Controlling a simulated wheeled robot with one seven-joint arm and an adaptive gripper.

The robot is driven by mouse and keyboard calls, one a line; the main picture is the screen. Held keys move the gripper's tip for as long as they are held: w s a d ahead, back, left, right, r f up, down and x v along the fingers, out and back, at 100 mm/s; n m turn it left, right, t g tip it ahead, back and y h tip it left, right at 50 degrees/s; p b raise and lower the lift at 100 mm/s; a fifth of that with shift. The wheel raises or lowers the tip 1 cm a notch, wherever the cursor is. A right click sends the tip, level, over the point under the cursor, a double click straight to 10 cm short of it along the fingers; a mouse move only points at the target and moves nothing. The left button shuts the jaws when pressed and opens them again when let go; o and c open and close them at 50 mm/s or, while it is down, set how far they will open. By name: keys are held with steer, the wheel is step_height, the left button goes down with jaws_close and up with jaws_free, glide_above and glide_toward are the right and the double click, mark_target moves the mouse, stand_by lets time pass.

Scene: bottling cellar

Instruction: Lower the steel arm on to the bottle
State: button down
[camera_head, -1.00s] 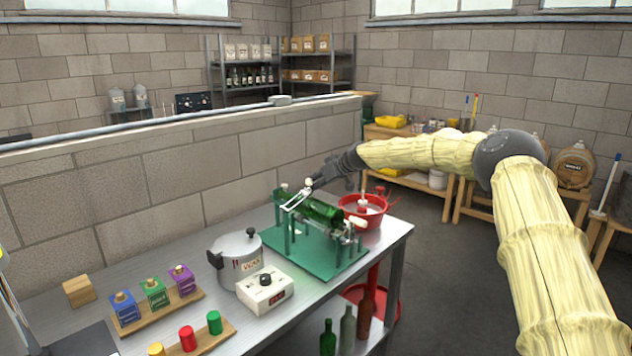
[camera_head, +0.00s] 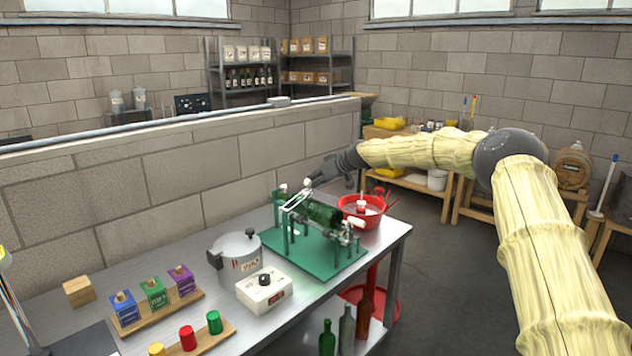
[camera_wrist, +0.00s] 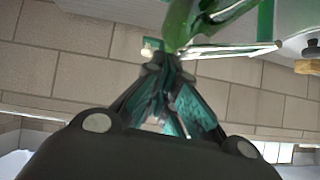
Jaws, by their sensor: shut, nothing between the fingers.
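A green bottle (camera_head: 322,212) lies tilted on its side in a green stand (camera_head: 330,262) on the steel table. A thin steel arm (camera_head: 295,200) with a pale knob (camera_head: 307,183) shows at the bottle's left end, and I cannot tell whether it touches the glass. My gripper (camera_head: 311,184) is shut and empty at the knob, above the bottle's left part. In the wrist view the closed fingertips of my gripper (camera_wrist: 167,64) are just below the bottle (camera_wrist: 180,22) and the steel arm (camera_wrist: 225,50). The contact between fingers and arm is unclear.
A red bowl (camera_head: 382,207) stands right behind the green stand. A steel pot (camera_head: 236,251) and a white box with a black knob (camera_head: 264,291) stand to its left. A block wall (camera_head: 180,175) runs behind the table.

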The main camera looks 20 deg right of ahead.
steer(key=shift+r, duration=0.15)
steer(key=shift+r, duration=0.25)
steer(key=s+d+r+b, duration=0.1)
steer(key=s+d+r, duration=0.1)
steer(key=s+r, duration=0.6)
steer(key=shift+s+r+b, duration=0.4)
steer(key=shift+r, duration=0.05)
steer(key=shift+d, duration=0.15)
stand_by(0.4)
